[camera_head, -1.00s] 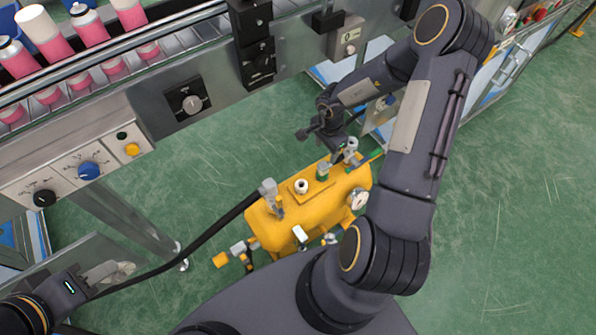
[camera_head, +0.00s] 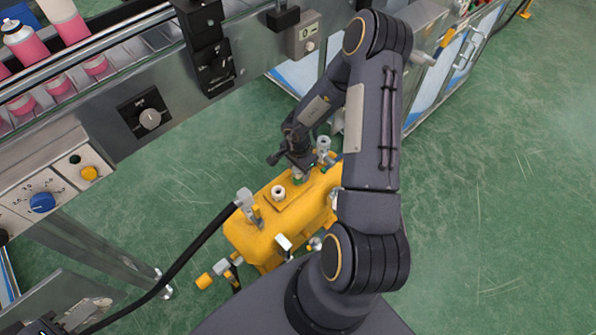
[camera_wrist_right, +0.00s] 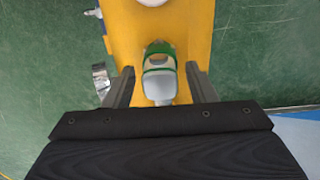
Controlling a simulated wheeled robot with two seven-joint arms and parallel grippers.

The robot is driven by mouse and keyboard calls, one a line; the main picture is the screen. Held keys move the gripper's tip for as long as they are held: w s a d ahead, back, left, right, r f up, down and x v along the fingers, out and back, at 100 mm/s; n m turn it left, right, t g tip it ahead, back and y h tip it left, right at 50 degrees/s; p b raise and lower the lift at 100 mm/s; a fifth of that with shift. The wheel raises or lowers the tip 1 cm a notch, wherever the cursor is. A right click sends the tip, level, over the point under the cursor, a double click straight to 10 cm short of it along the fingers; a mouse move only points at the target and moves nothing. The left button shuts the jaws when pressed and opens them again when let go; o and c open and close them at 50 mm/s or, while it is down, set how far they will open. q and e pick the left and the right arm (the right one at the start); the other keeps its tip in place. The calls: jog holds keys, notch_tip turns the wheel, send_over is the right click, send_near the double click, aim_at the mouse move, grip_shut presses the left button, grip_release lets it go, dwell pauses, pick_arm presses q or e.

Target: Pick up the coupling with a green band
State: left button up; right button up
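The coupling with a green band (camera_wrist_right: 159,57) stands on top of the yellow tank (camera_wrist_right: 190,25). It has a pale grey end and a green ring. In the head view a little of its green (camera_head: 297,180) shows under my right gripper (camera_head: 297,172). In the right wrist view my right gripper (camera_wrist_right: 160,86) is open, with one finger on each side of the coupling and visible gaps between. My left gripper (camera_head: 82,315) is at the lower left edge of the head view, partly cut off; its fingers are unclear.
The tank (camera_head: 262,240) stands on the green floor and carries other fittings, including a bare coupling (camera_head: 278,192) and a grey-headed valve (camera_head: 245,200). A black hose runs from it to the lower left. A conveyor with pink cans (camera_head: 72,30) lies at upper left.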

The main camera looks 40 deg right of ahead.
grip_shut()
jog(key=shift+r, duration=0.15)
